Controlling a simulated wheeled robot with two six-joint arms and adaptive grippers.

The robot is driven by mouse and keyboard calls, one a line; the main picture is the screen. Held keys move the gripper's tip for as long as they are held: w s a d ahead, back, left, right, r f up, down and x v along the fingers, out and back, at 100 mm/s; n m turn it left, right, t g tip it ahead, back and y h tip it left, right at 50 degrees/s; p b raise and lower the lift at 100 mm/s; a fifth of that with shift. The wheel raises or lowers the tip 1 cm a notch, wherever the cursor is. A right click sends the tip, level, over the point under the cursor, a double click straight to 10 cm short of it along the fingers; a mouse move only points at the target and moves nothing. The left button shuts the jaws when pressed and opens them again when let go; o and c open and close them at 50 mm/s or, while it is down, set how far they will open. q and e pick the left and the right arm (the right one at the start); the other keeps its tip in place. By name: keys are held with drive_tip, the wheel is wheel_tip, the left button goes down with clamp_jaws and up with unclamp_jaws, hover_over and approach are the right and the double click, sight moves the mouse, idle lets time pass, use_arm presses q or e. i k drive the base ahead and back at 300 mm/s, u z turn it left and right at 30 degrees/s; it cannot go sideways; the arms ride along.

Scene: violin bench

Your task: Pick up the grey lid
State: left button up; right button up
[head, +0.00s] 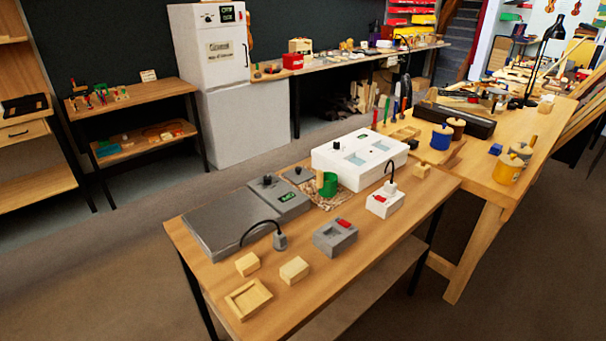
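A small flat grey square piece with a dark knob on top (298,174), which looks like the grey lid, lies on the near table, between a grey appliance with a green display (283,196) and a white box with two light-blue windows (360,157). A green cup (328,185) stands just in front of it on a patch of wood shavings (333,200). A larger flat grey slab (225,228) lies at the table's left end, against the appliance. Neither of my grippers is in view.
A black cable runs to a grey plug (280,241). A grey switch box (335,237), a white switch box (384,203), wooden blocks (294,270) and a wooden tray (248,299) stand toward the front. A crowded workbench (490,180) adjoins at right. Floor is open at left.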

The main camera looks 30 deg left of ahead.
sight(298, 175)
drive_tip(key=k, duration=0.5)
drive_tip(key=u, duration=2.65)
drive_tip(key=i, duration=4.2)
drive_tip(key=z, duration=3.05)
drive_tip(key=i, duration=1.65)
drive_tip(key=u, duration=0.05)
